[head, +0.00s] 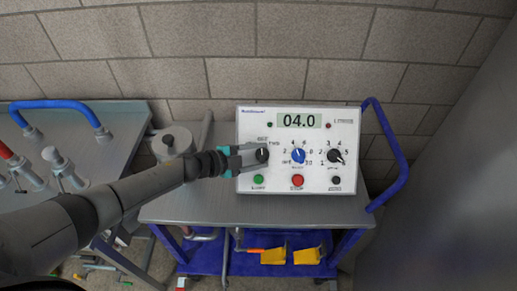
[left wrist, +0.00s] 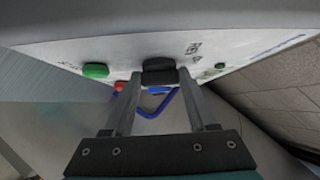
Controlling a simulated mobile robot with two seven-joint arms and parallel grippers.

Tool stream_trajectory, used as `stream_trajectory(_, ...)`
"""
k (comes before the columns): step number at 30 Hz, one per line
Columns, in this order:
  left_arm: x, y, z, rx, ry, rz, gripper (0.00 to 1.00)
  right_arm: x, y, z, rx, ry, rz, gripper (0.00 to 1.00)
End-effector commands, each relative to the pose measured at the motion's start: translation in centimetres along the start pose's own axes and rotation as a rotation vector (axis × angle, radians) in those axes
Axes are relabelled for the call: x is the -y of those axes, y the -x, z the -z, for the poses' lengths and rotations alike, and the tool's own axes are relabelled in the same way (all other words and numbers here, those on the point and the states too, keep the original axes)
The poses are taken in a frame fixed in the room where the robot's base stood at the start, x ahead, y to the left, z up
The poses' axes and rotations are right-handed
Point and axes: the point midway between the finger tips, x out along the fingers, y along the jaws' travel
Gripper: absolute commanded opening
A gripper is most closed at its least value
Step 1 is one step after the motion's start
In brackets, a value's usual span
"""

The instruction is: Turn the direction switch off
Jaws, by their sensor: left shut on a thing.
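The direction switch is the black knob (head: 262,155) at the left of the white control panel (head: 350,187), with lettering beside it. Its exact setting cannot be read, as my gripper covers part of it. My left gripper (head: 250,156) reaches in from the left and is shut on this knob. In the left wrist view the black knob (left wrist: 158,70) sits between the two fingertips of my gripper (left wrist: 160,80). My right gripper is not in view.
The panel has a blue knob (head: 298,156), another black knob (head: 335,155), a green button (head: 258,180), a red button (head: 298,181) and a display (head: 299,121) reading 04.0. It stands on a grey cart (head: 215,210) with a blue handle (head: 390,150). A grey bench (head: 75,125) stands left.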

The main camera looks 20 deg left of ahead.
Motion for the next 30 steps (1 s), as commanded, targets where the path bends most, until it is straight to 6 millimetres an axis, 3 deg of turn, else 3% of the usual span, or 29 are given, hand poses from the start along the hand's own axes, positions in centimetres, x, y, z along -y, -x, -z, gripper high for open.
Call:
stream_trajectory(6, 0.24, 0.02, 0.04, 0.000, -0.038, -0.045, 0.02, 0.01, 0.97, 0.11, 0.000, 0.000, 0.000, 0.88)
stream_trajectory(20, 0.08, -0.05, 0.01, -0.001, -0.046, -0.057, 0.02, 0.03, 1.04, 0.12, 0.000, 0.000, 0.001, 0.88)
stream_trajectory(21, 0.08, -0.05, 0.01, -0.001, -0.046, -0.056, 0.59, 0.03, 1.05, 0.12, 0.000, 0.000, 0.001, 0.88)
stream_trajectory(28, 0.07, -0.05, 0.03, -0.001, -0.045, -0.056, 0.84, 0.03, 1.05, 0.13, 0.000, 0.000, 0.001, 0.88)
stream_trajectory(30, 0.07, -0.05, 0.03, -0.001, -0.045, -0.056, 0.88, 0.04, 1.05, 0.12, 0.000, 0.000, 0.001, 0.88)
